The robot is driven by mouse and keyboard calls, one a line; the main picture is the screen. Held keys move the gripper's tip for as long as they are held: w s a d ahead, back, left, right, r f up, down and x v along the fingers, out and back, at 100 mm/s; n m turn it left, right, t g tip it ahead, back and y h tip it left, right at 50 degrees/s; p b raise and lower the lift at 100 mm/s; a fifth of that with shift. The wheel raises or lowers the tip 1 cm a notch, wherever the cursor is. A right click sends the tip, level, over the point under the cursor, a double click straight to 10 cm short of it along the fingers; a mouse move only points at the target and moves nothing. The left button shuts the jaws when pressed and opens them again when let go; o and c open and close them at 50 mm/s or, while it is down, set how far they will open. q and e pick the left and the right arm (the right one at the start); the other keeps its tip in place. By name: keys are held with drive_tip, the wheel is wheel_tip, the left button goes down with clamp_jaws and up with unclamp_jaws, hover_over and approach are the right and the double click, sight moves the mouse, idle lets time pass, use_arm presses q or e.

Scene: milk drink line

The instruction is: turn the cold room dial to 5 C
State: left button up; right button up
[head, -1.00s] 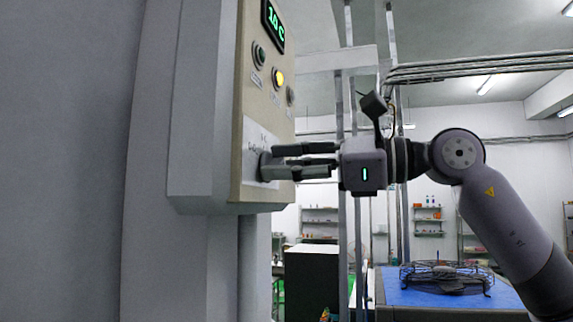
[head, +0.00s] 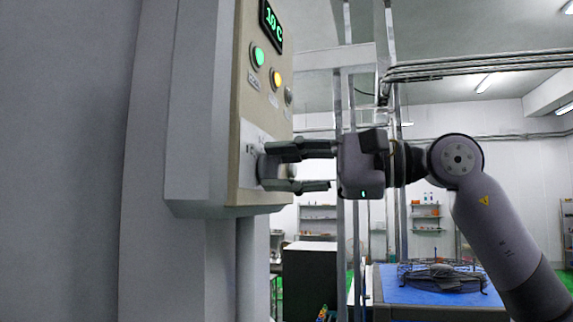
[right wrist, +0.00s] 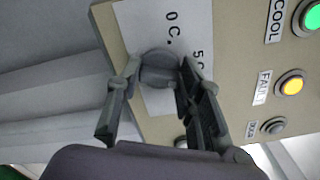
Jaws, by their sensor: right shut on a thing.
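The cold room dial (right wrist: 158,62) is a grey round knob on a white label plate (right wrist: 135,22) of the wall control box. The green display (head: 272,22) seems to read 10 C. My left gripper is not in view.
The box (head: 220,90) carries a lit green COOL lamp (right wrist: 310,15), a lit yellow FAULT lamp (right wrist: 290,84) and a grey button (right wrist: 274,126). Metal posts stand behind my right gripper.

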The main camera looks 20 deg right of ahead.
drive_tip(key=n, duration=0.4)
drive_tip(key=shift+r+n+p, duration=0.1)
drive_tip(key=shift+n+p, duration=0.2)
drive_tip(key=shift+p, duration=0.05)
idle(0.4)
drive_tip(key=o, duration=1.2)
drive_tip(key=shift+w+a, duration=0.15)
drive_tip(key=shift+a, duration=0.1)
drive_tip(key=shift+c, duration=0.2)
drive_tip(key=shift+d, duration=0.2)
drive_tip(key=v, duration=1.1)
drive_tip(key=shift+s+d, duration=0.25)
drive_tip(key=shift+s, duration=0.1)
